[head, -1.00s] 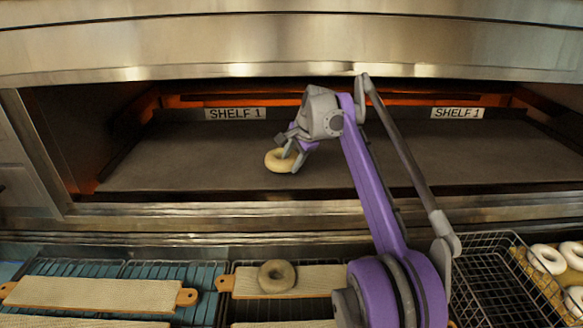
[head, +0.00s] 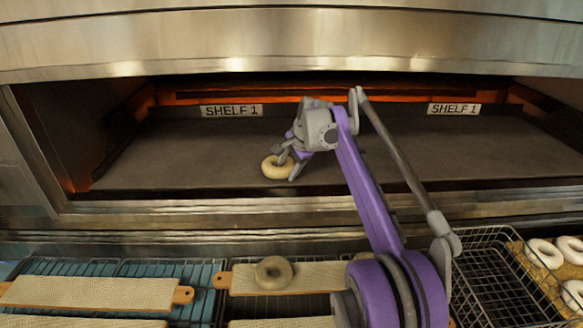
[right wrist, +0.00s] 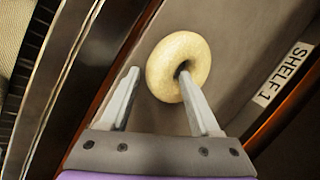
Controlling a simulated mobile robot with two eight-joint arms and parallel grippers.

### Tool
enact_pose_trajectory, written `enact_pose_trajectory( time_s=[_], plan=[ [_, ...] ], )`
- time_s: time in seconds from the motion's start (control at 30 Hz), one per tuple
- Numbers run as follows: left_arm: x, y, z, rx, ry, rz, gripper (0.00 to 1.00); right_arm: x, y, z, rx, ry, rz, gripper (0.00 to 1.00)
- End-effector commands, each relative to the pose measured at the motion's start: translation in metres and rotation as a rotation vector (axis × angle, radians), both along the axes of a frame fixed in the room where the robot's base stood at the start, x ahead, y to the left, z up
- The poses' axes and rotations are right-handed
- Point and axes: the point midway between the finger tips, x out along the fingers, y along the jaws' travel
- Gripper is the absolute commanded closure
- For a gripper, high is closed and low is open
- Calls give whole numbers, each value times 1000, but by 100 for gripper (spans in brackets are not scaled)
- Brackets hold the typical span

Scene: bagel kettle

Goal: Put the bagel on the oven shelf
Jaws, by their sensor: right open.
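A pale, round bagel (head: 277,167) is at the oven shelf (head: 200,170), near its front edge and left of centre. It also shows in the right wrist view (right wrist: 163,62), where it appears to lie flat on the dark shelf. My right gripper (head: 289,167) is open at the bagel. In the right wrist view one finger reaches into or over the bagel's hole, and the other is beside its outer left edge. Whether the fingers touch it is unclear. My left gripper is in neither view.
Two "SHELF 1" labels (head: 231,110) (head: 454,109) mark the shelf's back. Below the oven are several boards (head: 95,292), one carrying another bagel (head: 273,272), an empty wire basket (head: 490,270) and pale rings at the far right. The shelf is otherwise clear.

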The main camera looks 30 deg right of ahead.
Motion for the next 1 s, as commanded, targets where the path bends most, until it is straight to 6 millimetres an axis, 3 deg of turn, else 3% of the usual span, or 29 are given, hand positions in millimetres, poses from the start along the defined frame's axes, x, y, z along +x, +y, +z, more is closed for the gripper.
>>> enact_pose_trajectory(
  time_s=[0.17,0.33,0.7,1.0],
  plan=[
    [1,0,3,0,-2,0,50,-7,-1,15,0,0,-1,37],
    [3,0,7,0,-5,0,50,-24,-2,49,-1,-1,-3,37],
    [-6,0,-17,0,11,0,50,-109,-5,44,0,2,-4,37],
    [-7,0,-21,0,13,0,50,-142,-6,46,0,1,-1,37]
  ],
)
